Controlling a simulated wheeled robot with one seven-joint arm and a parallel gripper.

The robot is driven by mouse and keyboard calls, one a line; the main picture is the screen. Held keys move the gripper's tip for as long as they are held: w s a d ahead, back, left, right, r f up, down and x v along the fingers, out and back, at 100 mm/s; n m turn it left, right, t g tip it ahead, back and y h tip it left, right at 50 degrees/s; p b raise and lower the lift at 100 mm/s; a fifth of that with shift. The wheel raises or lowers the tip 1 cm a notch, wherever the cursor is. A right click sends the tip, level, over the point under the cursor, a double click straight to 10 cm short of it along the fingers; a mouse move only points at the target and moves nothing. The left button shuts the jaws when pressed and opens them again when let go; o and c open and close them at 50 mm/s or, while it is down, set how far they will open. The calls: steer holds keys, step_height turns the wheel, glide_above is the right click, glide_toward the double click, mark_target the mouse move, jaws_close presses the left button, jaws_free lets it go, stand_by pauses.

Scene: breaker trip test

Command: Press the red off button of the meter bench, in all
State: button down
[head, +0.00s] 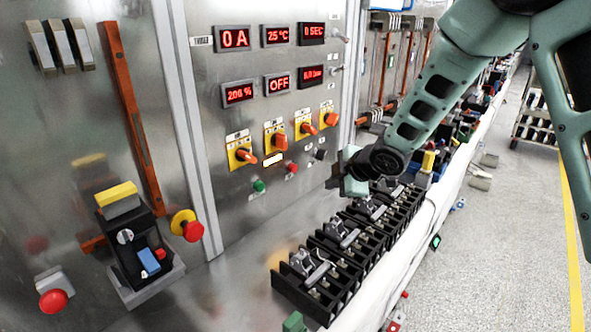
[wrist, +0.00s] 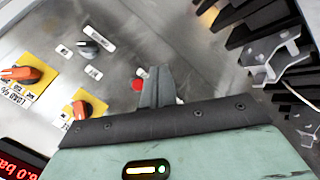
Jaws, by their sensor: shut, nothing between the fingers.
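The small red off button (head: 291,168) is on the upright metal panel of the meter bench, right of a green button (head: 258,186) and below the orange rotary knobs. In the wrist view the red button (wrist: 137,85) shows just left of my fingers, partly hidden by them. My gripper (head: 334,183) is to the right of the button in the head view, with a gap between them in the picture. Its fingers (wrist: 158,72) are shut and empty, pointing toward the panel. I see no contact with the button.
A grey knob (wrist: 88,50) and orange knobs (head: 279,141) are close by on the panel. Black terminal blocks (head: 340,262) stand on the bench below my gripper. Two larger red mushroom buttons, one on a yellow collar (head: 179,219), are farther left. One display (head: 279,83) reads OFF.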

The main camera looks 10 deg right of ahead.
mark_target(293, 168)
steer(key=shift+a, duration=0.1)
steer(key=w+a+p, duration=0.2)
steer(key=w+a, duration=0.3)
steer(key=w, duration=0.2)
steer(key=shift+w+a, duration=0.1)
stand_by(2.2)
steer(key=shift+w+a, duration=0.2)
steer(key=shift+w, duration=0.05)
steer(key=shift+w+a, duration=0.3)
steer(key=shift+w, duration=0.1)
stand_by(0.8)
stand_by(0.4)
steer(key=shift+s+d, duration=0.5)
steer(key=shift+s, duration=0.25)
